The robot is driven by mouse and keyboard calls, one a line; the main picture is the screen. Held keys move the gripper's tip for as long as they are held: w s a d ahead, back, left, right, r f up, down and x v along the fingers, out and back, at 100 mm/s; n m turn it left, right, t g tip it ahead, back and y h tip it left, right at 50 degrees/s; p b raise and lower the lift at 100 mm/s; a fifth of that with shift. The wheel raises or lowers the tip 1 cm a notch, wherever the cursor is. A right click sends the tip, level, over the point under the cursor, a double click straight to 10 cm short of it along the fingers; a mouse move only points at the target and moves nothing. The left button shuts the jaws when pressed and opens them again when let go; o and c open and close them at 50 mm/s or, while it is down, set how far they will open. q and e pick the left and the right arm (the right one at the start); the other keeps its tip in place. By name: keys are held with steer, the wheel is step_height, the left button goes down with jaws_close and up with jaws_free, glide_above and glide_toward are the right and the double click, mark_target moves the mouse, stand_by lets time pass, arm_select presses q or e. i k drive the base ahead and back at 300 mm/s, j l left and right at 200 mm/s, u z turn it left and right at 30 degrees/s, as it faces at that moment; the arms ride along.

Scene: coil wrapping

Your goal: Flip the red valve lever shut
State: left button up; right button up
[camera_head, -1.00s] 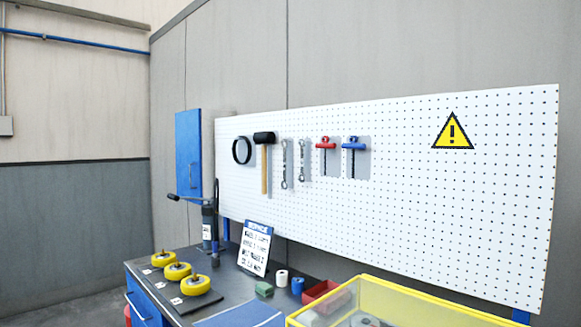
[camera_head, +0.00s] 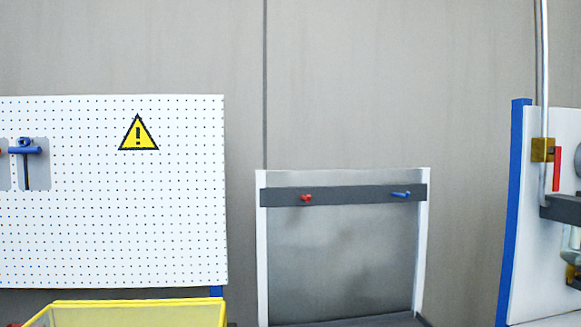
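The red valve lever (camera_head: 557,169) shows near the right edge of the head view. It hangs vertically beside a brass valve body (camera_head: 541,150) on a thin vertical metal pipe (camera_head: 544,75). The valve is in front of a white panel (camera_head: 525,240) with a blue edge post. Neither of my grippers is in view.
A dark rail (camera_head: 345,194) with a red peg (camera_head: 306,198) and a blue peg (camera_head: 401,194) spans a grey panel in the middle. A white pegboard (camera_head: 110,230) with a yellow warning sign (camera_head: 138,135) is at left, above a yellow-rimmed bin (camera_head: 130,303).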

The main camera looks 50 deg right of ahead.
mark_target(554, 150)
steer(key=z, duration=3.1)
